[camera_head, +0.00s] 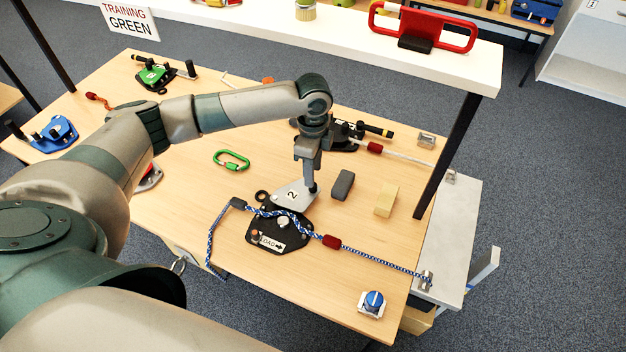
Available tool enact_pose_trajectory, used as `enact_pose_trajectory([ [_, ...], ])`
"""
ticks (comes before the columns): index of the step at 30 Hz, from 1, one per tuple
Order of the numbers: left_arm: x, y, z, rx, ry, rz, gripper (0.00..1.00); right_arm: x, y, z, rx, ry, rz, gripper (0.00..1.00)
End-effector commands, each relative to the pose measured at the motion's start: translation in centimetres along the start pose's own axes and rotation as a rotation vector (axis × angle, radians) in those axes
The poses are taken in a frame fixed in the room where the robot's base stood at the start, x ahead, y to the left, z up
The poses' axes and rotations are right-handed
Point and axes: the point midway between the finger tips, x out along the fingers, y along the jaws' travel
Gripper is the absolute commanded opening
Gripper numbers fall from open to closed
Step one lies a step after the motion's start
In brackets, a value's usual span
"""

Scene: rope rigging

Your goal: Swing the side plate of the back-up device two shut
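Back-up device two has a black base plate (264,231) with a LOAD arrow label, lying on the wooden table. Its grey side plate (291,193), marked 2, is swung out toward the back, leaving the base plate and its pale round middle part uncovered. A blue-and-white rope (222,228) runs across the device. My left gripper (311,178) points down at the side plate's right end, right over a dark upright knob (312,189). The fingers overlap the knob's top; whether they are shut on it is unclear. My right gripper is not in view.
A dark grey block (342,185) and a tan block (386,199) lie right of the gripper. A green carabiner (231,160) lies to the left. Another black device (345,137) is behind my wrist. A red rope sleeve (332,242) sits on the rope's right run.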

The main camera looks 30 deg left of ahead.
Motion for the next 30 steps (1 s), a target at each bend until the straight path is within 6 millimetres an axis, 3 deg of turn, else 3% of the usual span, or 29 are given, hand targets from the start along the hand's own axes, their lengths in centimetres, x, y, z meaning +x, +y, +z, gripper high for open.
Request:
enact_pose_trajectory([
  [12, 4.8, 0.0, 0.0, 0.000, 0.001, 0.000, 0.37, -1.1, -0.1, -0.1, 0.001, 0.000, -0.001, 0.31],
  [23, 5.3, 0.0, 0.0, 0.001, 0.000, 0.000, 0.37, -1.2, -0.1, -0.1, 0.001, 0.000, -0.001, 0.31],
  [28, 5.3, 0.0, 0.0, 0.001, 0.000, 0.000, 0.01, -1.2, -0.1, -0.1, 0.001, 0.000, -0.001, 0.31],
  [30, 5.3, 0.0, 0.0, 0.001, 0.000, 0.000, 0.00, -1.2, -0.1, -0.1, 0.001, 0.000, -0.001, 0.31],
])
